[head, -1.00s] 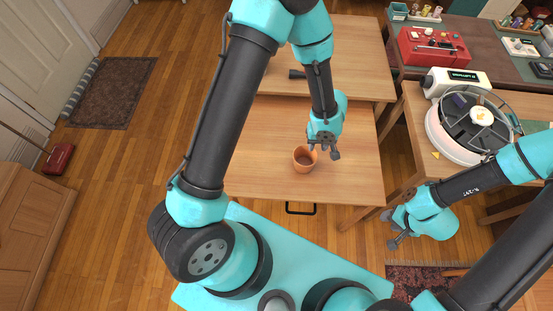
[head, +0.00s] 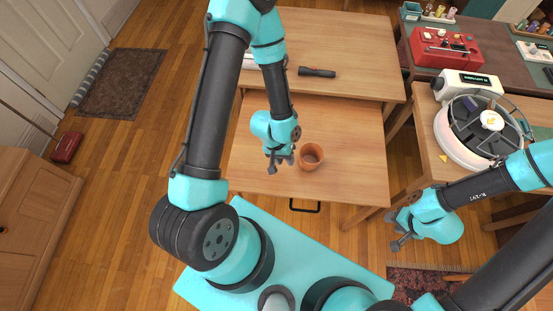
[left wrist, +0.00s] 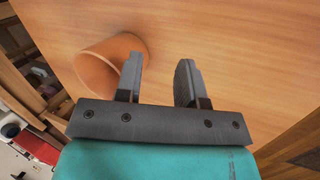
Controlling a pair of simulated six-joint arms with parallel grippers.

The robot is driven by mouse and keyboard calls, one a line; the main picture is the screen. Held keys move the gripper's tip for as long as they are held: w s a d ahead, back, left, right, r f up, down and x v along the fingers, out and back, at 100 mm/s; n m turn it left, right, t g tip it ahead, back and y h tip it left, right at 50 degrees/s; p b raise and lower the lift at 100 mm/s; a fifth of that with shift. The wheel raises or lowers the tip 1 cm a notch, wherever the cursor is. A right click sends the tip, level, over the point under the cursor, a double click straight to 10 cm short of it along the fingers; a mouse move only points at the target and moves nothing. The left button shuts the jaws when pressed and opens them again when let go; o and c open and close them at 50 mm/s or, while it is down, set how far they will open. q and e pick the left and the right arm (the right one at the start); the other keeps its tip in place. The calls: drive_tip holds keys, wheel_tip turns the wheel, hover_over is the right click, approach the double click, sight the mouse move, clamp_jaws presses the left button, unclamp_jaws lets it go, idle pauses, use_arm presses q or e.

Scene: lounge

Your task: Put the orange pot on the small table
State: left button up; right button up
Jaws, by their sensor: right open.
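The orange pot (head: 311,157) stands upright, mouth up, on the near wooden table top (head: 352,150). In the left wrist view the pot (left wrist: 100,66) is at the upper left, beside and outside my fingers. My left gripper (head: 278,163) is just left of the pot in the head view; its two fingers (left wrist: 160,80) are apart with nothing between them. My right gripper (head: 398,235) is open and empty, low at the right over the floor. I cannot tell which surface is the small table.
A black flashlight (head: 317,72) lies on the wooden surface behind. A round white and black device (head: 478,130) stands on the wooden table at right. A red toolbox (head: 446,48) sits behind it. The wood right of the pot is clear. A dark handle (head: 304,206) juts from the near edge.

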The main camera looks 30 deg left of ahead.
use_arm(q)
drive_tip(key=shift+s+a+f+m+t+y, duration=0.2)
drive_tip(key=shift+s+a, duration=0.2)
drive_tip(key=shift+a, duration=0.25)
drive_tip(key=shift+s+a+f+m+t+y, duration=0.1)
drive_tip(key=shift+s+a+f+t, duration=0.2)
drive_tip(key=shift+a, duration=0.35)
drive_tip(key=shift+r, duration=0.15)
drive_tip(key=shift+c, duration=0.5)
